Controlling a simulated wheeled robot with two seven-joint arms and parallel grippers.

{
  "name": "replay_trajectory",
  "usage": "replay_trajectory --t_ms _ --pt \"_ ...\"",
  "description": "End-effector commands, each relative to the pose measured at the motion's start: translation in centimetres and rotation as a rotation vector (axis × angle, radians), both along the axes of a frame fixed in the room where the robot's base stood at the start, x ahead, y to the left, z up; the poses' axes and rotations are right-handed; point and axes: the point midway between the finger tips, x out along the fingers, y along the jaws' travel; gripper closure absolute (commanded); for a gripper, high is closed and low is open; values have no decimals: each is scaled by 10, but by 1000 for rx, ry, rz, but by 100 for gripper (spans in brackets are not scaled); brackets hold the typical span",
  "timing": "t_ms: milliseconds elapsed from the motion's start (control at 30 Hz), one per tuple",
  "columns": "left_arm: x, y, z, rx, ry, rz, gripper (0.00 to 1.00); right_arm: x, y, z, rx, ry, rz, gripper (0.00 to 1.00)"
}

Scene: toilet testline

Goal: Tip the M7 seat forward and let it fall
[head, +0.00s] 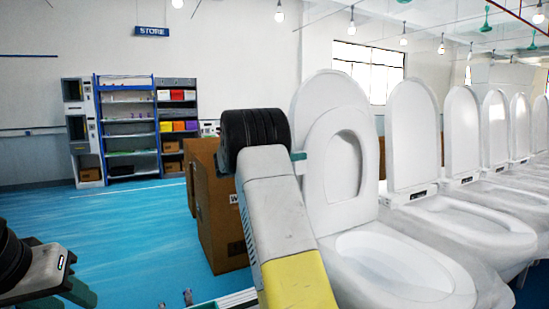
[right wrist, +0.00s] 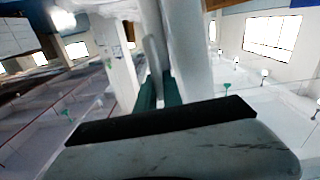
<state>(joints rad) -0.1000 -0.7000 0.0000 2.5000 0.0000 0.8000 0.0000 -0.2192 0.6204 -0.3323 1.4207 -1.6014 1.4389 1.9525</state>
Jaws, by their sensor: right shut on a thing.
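The nearest toilet has its white seat ring (head: 333,165) raised, standing nearly upright in front of its raised lid (head: 325,95). I take this as the M7 seat; no label is readable. The bowl (head: 385,262) below is uncovered. My right gripper (head: 299,156) is at the seat's left edge, its tips partly hidden by my arm. In the right wrist view, its green fingers (right wrist: 160,95) are shut on a white edge, the seat (right wrist: 154,58). My left gripper (head: 78,290) is at the lower left, away from the toilets; its opening is unclear.
More toilets with raised lids (head: 412,130) stand in a row to the right. Cardboard boxes (head: 215,215) stand behind my right arm. Shelves (head: 128,125) stand at the far wall under a STORE sign (head: 165,32). The blue floor (head: 110,235) at left is open.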

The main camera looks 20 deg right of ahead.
Motion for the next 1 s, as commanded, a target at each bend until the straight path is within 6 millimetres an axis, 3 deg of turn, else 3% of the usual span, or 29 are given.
replay_trajectory --t_ms 500,933,967,1000 --pt "0 0 0 0 0 0 64 -98 -7 -11 26 -317 0 100" --pt "0 0 0 0 0 0 64 -107 -8 -14 29 -354 1 100" --pt "0 0 0 0 0 0 64 -107 -8 -14 29 -354 1 83" --pt "0 0 0 0 0 0 64 -107 -8 -14 29 -354 1 75"
